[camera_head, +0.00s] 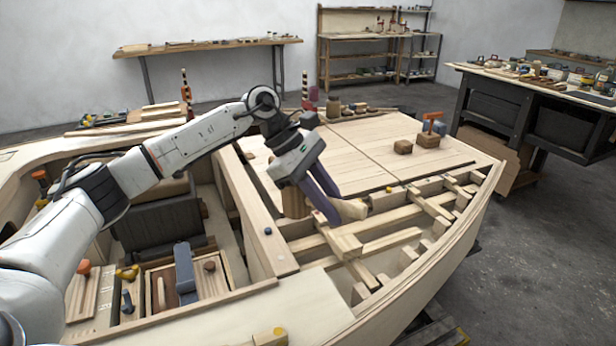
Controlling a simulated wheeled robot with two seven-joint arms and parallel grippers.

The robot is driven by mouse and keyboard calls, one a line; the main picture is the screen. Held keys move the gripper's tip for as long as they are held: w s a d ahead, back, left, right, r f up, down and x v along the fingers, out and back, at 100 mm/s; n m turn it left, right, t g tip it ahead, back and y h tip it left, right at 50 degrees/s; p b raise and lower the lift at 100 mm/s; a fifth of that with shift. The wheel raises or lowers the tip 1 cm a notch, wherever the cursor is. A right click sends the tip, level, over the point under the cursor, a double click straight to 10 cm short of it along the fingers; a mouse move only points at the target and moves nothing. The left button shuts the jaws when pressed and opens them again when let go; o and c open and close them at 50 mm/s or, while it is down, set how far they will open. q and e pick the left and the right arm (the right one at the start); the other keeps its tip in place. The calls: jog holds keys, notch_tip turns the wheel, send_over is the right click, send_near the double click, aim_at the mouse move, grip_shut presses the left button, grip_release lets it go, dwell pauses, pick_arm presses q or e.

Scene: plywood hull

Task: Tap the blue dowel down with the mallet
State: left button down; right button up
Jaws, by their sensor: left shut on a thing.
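A small blue dowel (267,231) shows as a blue dot on top of the pale wooden beam left of the open hull frames. My left gripper (326,208) is over the hull, to the right of the dowel and apart from it. Its dark fingers are shut on a pale wooden piece, which looks like the mallet (351,209); its rounded end sticks out on the right. A tan wooden block-like part (295,203) shows left of the fingers; I cannot tell whether it belongs to the mallet. My right gripper is not in view.
Hull ribs and crosspieces (345,243) lie below and right of the gripper. A flat deck panel (370,150) with wooden blocks (428,140) is behind. A compartment with a dark seat (160,215) and a tool tray (205,283) is at left.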

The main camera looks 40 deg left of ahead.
pick_arm(q)
jog(key=a+r+n, duration=0.1)
jog(key=a, duration=0.1)
jog(key=a+n+t, duration=0.1)
jog(key=a, duration=0.1)
jog(key=w+a+r+n, duration=0.1)
jog(key=a, duration=0.1)
jog(key=shift+a+r+t+y, duration=0.3)
jog(key=shift+y, duration=0.1)
jog(key=shift+a, duration=0.25)
jog(key=shift+f+b, duration=0.5)
jog(key=shift+f, duration=0.1)
notch_tip(320, 180, down, 3)
jog(key=shift+r+b, duration=0.1)
jog(key=shift+b, duration=1.15)
jog(key=shift+f+b, duration=0.5)
jog(key=shift+f, duration=0.15)
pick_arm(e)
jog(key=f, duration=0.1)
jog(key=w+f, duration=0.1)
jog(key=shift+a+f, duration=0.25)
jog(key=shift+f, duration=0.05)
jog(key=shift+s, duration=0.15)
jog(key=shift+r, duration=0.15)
